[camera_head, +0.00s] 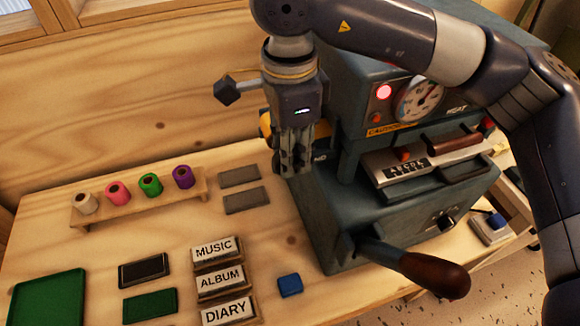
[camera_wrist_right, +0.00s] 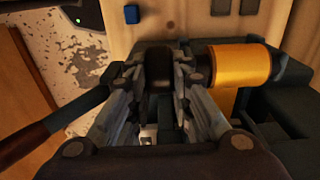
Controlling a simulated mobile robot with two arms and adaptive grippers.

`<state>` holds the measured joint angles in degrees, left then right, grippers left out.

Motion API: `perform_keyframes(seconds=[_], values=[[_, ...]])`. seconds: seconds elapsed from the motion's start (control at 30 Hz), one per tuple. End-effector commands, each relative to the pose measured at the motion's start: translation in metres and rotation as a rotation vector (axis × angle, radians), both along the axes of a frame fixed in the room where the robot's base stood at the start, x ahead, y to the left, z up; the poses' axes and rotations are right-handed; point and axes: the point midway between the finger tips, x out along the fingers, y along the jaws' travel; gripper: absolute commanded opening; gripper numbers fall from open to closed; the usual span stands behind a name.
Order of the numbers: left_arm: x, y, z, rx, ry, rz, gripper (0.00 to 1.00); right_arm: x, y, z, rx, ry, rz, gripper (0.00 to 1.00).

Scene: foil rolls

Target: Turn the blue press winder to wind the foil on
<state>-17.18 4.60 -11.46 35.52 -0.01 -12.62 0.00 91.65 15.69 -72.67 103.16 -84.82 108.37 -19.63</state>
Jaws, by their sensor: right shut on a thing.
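The blue-grey press (camera_head: 345,215) stands on the right part of the bench. A gold foil roll (camera_wrist_right: 238,66) is mounted at its side in the right wrist view, and a bit of it (camera_head: 266,123) shows behind my gripper in the head view. My right gripper (camera_head: 291,165) points down at the press's left side. In the wrist view its fingers (camera_wrist_right: 161,75) are shut around a dark round winder knob (camera_wrist_right: 158,68) beside the foil roll. The fingers hide most of the knob. My left gripper is in neither view.
A wooden rack holds white, pink, green and purple rolls (camera_head: 183,177). MUSIC, ALBUM and DIARY blocks (camera_head: 222,281), a blue block (camera_head: 290,285) and flat pads (camera_head: 246,199) lie on the bench. The press's brown-handled lever (camera_head: 434,274) sticks out in front.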

Motion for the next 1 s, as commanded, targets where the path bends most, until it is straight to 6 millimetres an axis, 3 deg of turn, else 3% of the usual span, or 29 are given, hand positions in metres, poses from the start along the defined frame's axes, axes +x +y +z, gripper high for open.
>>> perform_keyframes(seconds=[0.03, 0.3, 0.97, 1.0], values=[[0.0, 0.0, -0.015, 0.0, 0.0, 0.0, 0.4, 0.001, -0.002, -0.008, 0.034, 0.008, -0.004, 0.0], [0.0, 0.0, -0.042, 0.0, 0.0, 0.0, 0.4, 0.002, -0.004, -0.006, 0.175, 0.056, -0.002, 0.0], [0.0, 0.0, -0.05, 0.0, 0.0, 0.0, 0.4, 0.002, -0.004, -0.002, 0.243, 0.079, -0.001, 0.0], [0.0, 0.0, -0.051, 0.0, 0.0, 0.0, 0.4, 0.002, -0.004, -0.002, 0.243, 0.079, -0.001, 0.22]])
